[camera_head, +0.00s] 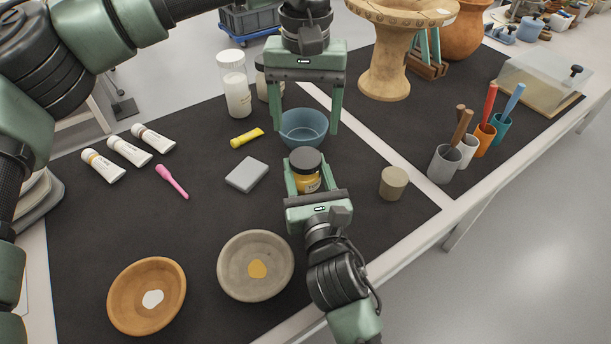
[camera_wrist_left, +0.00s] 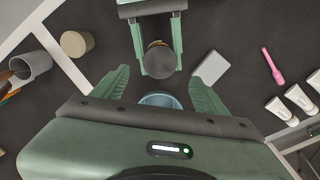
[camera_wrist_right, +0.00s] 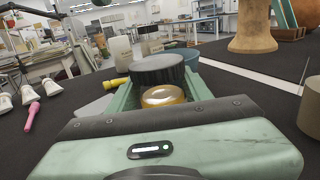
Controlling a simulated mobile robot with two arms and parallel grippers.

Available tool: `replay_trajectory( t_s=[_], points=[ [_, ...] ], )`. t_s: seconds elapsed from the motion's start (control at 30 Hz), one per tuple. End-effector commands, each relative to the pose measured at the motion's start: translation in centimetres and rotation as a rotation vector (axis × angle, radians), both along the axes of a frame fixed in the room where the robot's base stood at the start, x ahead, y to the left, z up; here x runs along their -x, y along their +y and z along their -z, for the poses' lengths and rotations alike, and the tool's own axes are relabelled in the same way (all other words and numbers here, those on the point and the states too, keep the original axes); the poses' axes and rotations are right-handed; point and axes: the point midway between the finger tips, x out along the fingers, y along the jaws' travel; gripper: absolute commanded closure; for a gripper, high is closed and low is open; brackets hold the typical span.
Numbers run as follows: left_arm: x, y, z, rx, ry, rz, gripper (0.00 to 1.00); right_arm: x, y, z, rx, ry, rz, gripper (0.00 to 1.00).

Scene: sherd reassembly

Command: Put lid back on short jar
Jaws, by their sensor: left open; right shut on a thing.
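The short jar (camera_head: 307,184) has amber contents and a pale label. My right gripper (camera_head: 305,177) is shut on its sides, over the mat. The dark round lid (camera_head: 305,160) is at the top of the jar. In the right wrist view, the lid (camera_wrist_right: 158,68) shows above the amber jar (camera_wrist_right: 163,96); whether it is fully seated I cannot tell. In the left wrist view, the lid (camera_wrist_left: 160,60) lies beyond my open fingers. My left gripper (camera_head: 303,122) is open and empty, pointing down above the blue bowl, behind the jar.
The blue bowl (camera_head: 303,130) is close behind the jar. A grey block (camera_head: 247,175) and yellow tube (camera_head: 247,138) are to the left, a tan cylinder (camera_head: 393,183) to the right. Two shallow bowls stand in front left. Cups with tools (camera_head: 444,164) stand farther right.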

Motion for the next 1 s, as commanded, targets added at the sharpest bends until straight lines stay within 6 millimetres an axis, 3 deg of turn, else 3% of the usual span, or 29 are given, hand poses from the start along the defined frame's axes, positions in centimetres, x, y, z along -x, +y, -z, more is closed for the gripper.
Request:
replay_trajectory(
  t_s=[0.23,0.67,1.0],
  points=[
    [0.0,0.0,0.0,0.000,-0.001,-0.268,0.27,0.0,0.0,0.0,0.000,0.001,0.000,1.00],
    [0.0,0.0,0.2,-0.001,0.000,-0.298,0.27,0.0,0.0,0.0,0.000,0.001,0.000,1.00],
    [0.0,0.1,4.5,-0.002,0.002,-0.297,0.27,0.0,0.0,0.0,0.000,0.001,0.000,1.00]
  ],
)
